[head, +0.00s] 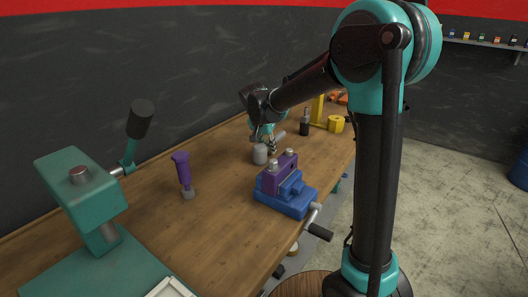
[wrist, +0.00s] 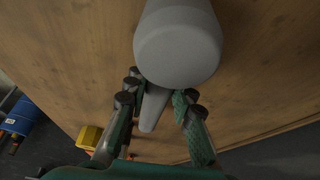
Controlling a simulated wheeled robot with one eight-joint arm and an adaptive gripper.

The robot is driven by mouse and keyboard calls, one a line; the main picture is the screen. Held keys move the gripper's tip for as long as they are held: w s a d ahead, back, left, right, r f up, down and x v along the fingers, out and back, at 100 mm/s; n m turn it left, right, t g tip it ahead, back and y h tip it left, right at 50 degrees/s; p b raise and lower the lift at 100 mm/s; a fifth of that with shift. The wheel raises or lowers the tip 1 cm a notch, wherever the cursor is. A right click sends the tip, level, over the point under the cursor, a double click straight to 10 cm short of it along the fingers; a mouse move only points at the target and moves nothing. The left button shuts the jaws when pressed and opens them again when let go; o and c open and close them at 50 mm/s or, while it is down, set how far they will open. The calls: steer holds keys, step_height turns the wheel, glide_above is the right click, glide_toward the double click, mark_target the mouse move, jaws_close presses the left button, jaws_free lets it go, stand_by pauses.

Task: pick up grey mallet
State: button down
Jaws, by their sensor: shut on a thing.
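The grey mallet (wrist: 179,48) has a thick pale grey cylindrical head that fills the top middle of the wrist view. Its narrower handle runs down between the fingers. In the head view, the mallet head (head: 260,154) shows over the far part of the workbench, behind the blue vise. My gripper (wrist: 156,101) is shut on the mallet's handle, with a green-padded finger on each side. In the head view, my gripper (head: 268,138) is small and partly hidden by its own wrist. I cannot tell whether the mallet touches the bench.
A blue vise (head: 288,197) clamping a purple block (head: 279,174) stands close in front. A purple-handled tool (head: 184,170) stands left, near a teal press (head: 82,185). A dark bottle-like item (head: 304,125) and a yellow object (head: 336,123) stand behind right. Bench between purple tool and vise is clear.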

steer(key=shift+r, duration=0.1)
step_height(320, 180, up, 20)
stand_by(0.5)
steer(key=c, duration=1.9)
jaws_free()
jaws_close()
